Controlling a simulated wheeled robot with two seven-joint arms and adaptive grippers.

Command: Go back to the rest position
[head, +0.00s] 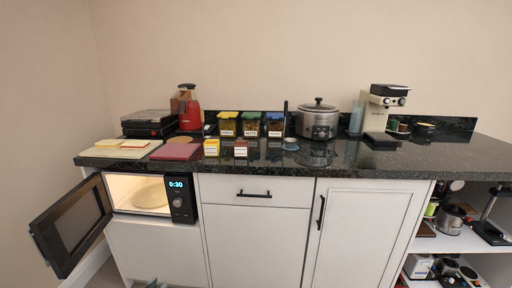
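The task names no object. A dark granite counter (408,160) on white cabinets (255,225) stands in front of me. Below its left part a microwave (181,202) has its door (72,226) swung wide open to the left. Its lit inside holds a pale round plate (151,194), and its display reads 0:30.
Open shelves (452,242) at the right hold pots and appliances. The open microwave door juts out at the left.

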